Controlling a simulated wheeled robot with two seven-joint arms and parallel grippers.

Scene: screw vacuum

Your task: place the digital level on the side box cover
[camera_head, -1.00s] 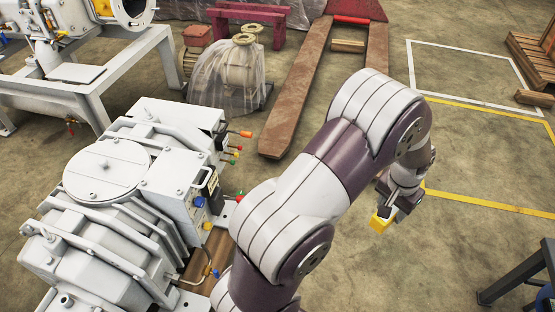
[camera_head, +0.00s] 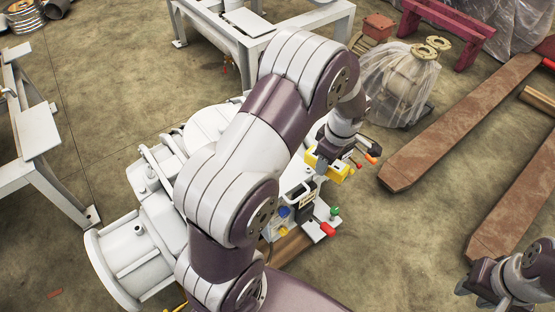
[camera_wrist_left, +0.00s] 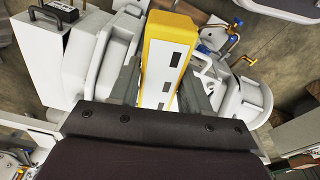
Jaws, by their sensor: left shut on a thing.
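The digital level (camera_head: 341,171) is a yellow block; in the left wrist view (camera_wrist_left: 167,62) its pale face with dark windows shows. My left gripper (camera_head: 322,158) is shut on it, with one finger on each side. It holds the level over the right-hand end of the white vacuum machine (camera_head: 207,128). The side box (camera_head: 297,178), with its pale cover and dark handle, is just below and left of the level in the head view; the arm partly hides it. I cannot tell whether the level touches it. My right gripper (camera_head: 474,284) is at the lower right, its jaw opening unclear.
Coloured valve handles (camera_head: 328,229) stick out beside the box. A plastic-wrapped pump (camera_head: 402,85) and a rusty pallet jack fork (camera_head: 465,120) stand to the right. White steel frames (camera_head: 32,135) stand at the left and back.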

